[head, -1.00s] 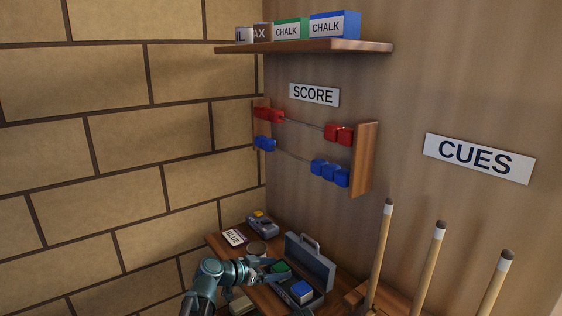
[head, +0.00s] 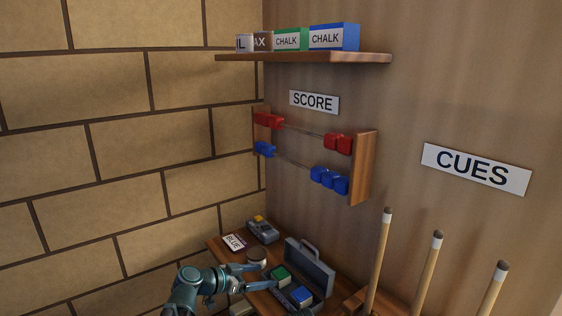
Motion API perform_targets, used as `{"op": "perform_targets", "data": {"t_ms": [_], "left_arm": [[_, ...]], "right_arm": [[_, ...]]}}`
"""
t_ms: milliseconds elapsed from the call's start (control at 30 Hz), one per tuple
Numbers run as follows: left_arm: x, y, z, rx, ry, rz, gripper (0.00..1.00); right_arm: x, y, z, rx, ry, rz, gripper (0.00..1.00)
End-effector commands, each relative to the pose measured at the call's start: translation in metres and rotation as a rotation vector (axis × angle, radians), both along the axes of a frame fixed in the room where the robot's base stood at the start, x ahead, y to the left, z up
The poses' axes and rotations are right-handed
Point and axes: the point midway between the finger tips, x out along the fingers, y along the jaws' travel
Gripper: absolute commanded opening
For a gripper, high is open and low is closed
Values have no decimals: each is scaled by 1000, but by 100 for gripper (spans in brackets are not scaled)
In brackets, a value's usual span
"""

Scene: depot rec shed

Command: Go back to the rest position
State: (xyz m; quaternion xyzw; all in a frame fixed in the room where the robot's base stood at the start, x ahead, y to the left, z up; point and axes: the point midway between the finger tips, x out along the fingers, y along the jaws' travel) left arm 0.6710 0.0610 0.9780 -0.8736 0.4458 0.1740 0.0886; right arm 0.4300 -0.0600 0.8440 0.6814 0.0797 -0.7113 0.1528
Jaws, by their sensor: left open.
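My left gripper (head: 245,282) is open and empty, low in the head view. It is over the wooden table (head: 221,254), just left of an open grey case (head: 312,268). A green chalk cube (head: 281,275) and a blue chalk cube (head: 301,295) are in the case, apart from the gripper. My right gripper is not in view.
A card marked BLUE (head: 233,242), a small grey device (head: 262,230) and a round tin (head: 256,256) lie behind the gripper. Cues (head: 428,272) stand at the right. A score rack (head: 363,168) and a shelf (head: 305,58) are on the wall above.

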Motion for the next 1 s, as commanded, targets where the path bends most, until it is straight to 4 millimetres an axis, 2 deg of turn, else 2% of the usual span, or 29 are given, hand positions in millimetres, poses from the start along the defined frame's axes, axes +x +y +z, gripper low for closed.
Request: {"op": "perform_targets", "data": {"t_ms": [33, 200, 400, 500, 1000], "left_arm": [[7, -8, -8, 0, 0, -2, 84], [23, -31, -18, 0, 0, -2, 84], [37, -50, -32, 1, 1, 0, 84], [35, -49, -12, 0, 0, 1, 84], [35, -48, 48, 0, 0, 1, 84]], "right_arm": [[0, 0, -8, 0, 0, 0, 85], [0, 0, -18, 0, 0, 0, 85], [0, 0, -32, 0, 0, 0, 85], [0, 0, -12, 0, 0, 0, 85], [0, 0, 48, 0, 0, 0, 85]]}}
